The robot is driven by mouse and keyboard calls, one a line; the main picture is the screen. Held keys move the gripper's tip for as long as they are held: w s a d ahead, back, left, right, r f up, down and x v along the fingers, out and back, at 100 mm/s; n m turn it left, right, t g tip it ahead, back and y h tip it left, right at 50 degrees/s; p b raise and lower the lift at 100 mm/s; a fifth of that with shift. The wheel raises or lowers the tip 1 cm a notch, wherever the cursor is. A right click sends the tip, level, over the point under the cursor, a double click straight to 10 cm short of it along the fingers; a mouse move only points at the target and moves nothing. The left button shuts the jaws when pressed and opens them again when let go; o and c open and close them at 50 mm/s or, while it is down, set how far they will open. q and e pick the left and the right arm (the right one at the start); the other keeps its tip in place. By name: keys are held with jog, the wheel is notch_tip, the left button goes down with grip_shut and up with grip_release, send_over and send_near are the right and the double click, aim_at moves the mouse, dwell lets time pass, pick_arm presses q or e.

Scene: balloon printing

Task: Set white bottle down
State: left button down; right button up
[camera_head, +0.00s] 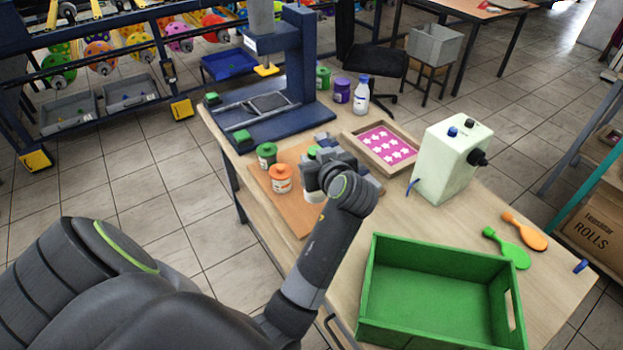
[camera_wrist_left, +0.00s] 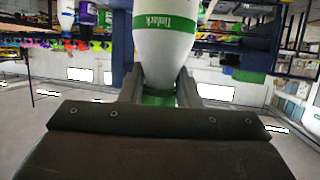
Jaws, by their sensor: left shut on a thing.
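My left gripper (camera_head: 316,172) is shut on a white bottle (camera_head: 313,191) over the orange-brown board (camera_head: 292,215). In the head view the gripper hides most of the bottle; white shows below it and a bit of green above it. In the left wrist view the white bottle (camera_wrist_left: 165,45) has a green band with lettering, and its green end sits between the two fingers (camera_wrist_left: 160,92). Whether its base touches the board is hidden. My right gripper is not in view.
An orange-lidded jar (camera_head: 280,179) and a green-lidded jar (camera_head: 266,155) stand just left of the gripper. A framed pink sheet (camera_head: 388,143), a pale green machine (camera_head: 450,158) and a green crate (camera_head: 435,262) lie right. A blue press (camera_head: 290,60) stands behind.

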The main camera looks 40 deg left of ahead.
pick_arm(q)
notch_tip(320, 180, down, 3)
notch_tip(320, 180, down, 4)
jog(key=shift+f, duration=0.2)
jog(key=c, duration=1.1)
grip_release()
jog(key=shift+f, duration=0.1)
jog(key=shift+o, duration=0.2)
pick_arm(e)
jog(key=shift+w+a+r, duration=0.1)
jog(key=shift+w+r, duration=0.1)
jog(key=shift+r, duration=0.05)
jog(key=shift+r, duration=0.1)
